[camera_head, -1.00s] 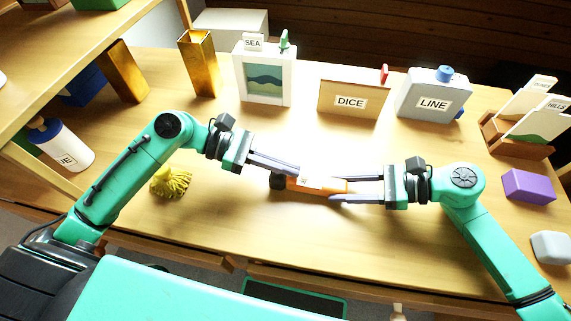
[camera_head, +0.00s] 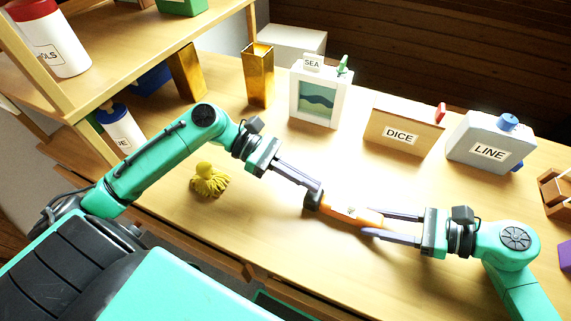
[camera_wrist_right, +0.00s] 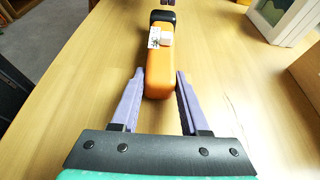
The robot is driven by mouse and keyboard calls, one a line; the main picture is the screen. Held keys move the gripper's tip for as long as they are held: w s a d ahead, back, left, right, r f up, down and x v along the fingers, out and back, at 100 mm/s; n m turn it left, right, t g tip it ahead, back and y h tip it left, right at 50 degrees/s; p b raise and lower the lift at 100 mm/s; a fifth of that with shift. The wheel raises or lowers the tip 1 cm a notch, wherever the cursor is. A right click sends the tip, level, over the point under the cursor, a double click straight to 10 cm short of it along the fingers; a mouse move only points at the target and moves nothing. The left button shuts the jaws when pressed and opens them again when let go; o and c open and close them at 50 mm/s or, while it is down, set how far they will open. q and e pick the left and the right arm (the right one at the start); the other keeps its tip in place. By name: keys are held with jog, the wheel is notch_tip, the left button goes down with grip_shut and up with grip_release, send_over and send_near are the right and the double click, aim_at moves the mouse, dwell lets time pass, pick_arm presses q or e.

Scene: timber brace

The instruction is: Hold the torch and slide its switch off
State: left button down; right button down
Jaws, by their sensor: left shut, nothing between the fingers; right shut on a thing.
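The torch (camera_head: 345,209) has an orange body and a black head that points left in the head view. It lies low over the table; I cannot tell whether it touches the top. My right gripper (camera_head: 368,222) is shut on the torch's tail end. In the right wrist view the torch (camera_wrist_right: 159,68) sits between the fingers (camera_wrist_right: 160,76). A whitish switch block (camera_wrist_right: 167,39) and a small label (camera_wrist_right: 154,38) are near the black head. My left gripper (camera_head: 319,187) is shut and empty, its tips just above the head; its tips barely show at the wrist view's top edge.
A picture frame marked SEA (camera_head: 320,95), a DICE board (camera_head: 402,133) and a grey LINE box (camera_head: 490,143) stand along the back. A yellow tasselled thing (camera_head: 209,180) lies left. A gold vase (camera_head: 258,76) stands behind. Table around the torch is clear.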

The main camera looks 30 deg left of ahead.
pick_arm(q)
jog(key=v, duration=0.7)
pick_arm(e)
jog(key=shift+c, duration=1.6)
grip_release()
jog(key=shift+d, duration=0.1)
